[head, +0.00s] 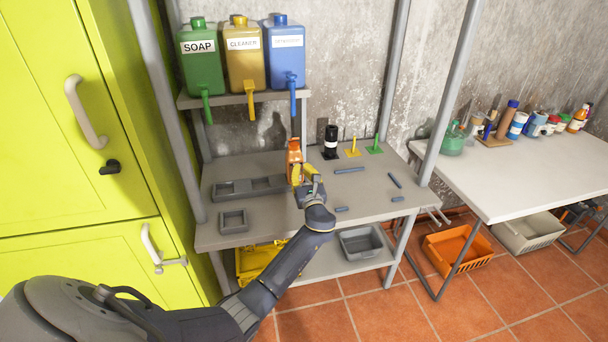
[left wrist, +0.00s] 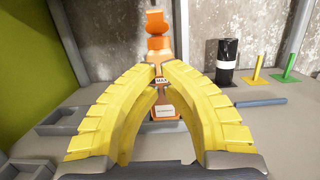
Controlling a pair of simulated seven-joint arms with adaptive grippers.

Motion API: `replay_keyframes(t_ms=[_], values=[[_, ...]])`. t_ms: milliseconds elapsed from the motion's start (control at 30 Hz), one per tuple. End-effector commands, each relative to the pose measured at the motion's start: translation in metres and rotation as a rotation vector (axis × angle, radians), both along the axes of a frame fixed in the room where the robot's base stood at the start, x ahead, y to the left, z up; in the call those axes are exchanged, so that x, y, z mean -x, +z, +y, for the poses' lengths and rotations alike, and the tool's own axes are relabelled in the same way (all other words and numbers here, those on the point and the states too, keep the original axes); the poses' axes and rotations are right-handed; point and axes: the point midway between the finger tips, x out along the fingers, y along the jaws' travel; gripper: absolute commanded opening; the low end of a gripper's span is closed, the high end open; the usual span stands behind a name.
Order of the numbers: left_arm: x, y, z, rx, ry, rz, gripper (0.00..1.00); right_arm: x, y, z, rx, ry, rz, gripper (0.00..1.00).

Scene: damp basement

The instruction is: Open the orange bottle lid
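The orange bottle (head: 294,152) stands on the grey workbench near the back, left of the black bottle. In the left wrist view the orange bottle (left wrist: 158,44) is upright straight ahead, with its orange lid (left wrist: 157,20) on top and white labels lower down. My left gripper (head: 297,174) is at the bottle's front. Its two yellow fingers curve inward, and their tips (left wrist: 161,72) are close together over the bottle's middle, below the lid. They hide part of the body, and I cannot tell whether they press on it. My right gripper is not in view.
A black bottle (head: 331,142) and yellow (head: 353,148) and green (head: 375,145) stands are to the right. Grey trays (head: 250,187) lie at left. SOAP (head: 202,68), CLEANER (head: 244,65) and blue (head: 284,60) dispensers are on the shelf above. A yellow-green cabinet (head: 60,140) borders the left.

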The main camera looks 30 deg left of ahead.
Motion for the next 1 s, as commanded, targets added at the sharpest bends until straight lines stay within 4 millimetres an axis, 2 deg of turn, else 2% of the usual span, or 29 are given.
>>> replay_keyframes(t_ms=[100, 333, 600, 1000], values=[[-0.016, 0.006, 0.016, -0.003, 0.002, 0.000, 0.00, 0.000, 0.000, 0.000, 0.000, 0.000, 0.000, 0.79], [-0.041, 0.013, 0.041, -0.001, 0.001, -0.001, 0.00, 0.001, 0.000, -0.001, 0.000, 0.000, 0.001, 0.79], [-0.051, 0.036, 0.051, 0.001, 0.002, -0.001, 0.00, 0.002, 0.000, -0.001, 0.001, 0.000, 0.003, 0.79], [-0.055, 0.043, 0.054, 0.002, 0.001, 0.000, 0.00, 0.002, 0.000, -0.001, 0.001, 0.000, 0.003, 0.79]])
